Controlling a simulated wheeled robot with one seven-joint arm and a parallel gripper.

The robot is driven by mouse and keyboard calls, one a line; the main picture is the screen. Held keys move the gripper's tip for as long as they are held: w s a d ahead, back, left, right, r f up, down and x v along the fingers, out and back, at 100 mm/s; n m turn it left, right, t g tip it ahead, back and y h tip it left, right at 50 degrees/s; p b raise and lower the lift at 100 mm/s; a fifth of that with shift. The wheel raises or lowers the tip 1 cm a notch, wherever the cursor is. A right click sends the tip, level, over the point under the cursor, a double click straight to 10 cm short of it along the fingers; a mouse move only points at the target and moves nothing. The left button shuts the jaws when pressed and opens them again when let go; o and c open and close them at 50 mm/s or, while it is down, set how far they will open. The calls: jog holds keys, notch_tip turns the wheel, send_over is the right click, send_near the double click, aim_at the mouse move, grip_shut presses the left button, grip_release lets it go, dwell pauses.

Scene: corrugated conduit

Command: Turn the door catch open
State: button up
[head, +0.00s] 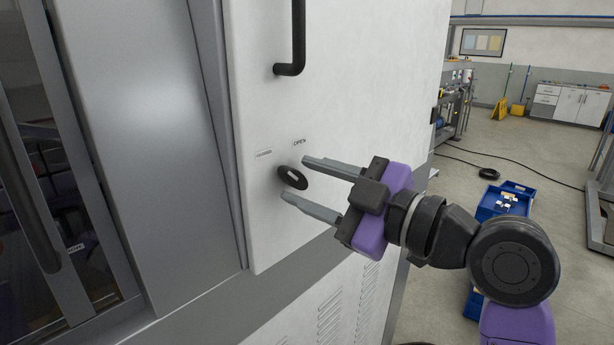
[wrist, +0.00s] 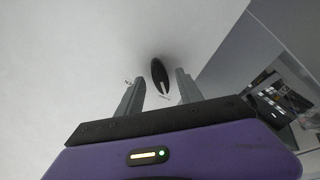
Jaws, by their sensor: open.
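The door catch (head: 292,178) is a small dark oval knob with a light mark, low on the white cabinet door (head: 350,100). An "OPEN" label (head: 300,142) sits above it, and a second small label (head: 264,154) sits above and to its left. In the wrist view the catch (wrist: 160,76) shows just beyond and between the two finger tips. My gripper (head: 294,178) is open, with one grey finger above the catch's level and one below. The fingers look empty, and I cannot tell whether either one touches the catch.
A black door handle (head: 298,40) stands out above the catch. A glazed panel with a dark handle (head: 28,200) is at the left. Blue bins (head: 504,202) stand on the floor at the right, beside open floor.

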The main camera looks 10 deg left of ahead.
jog(key=shift+w+a, duration=0.15)
jog(key=shift+a, duration=0.1)
grip_shut()
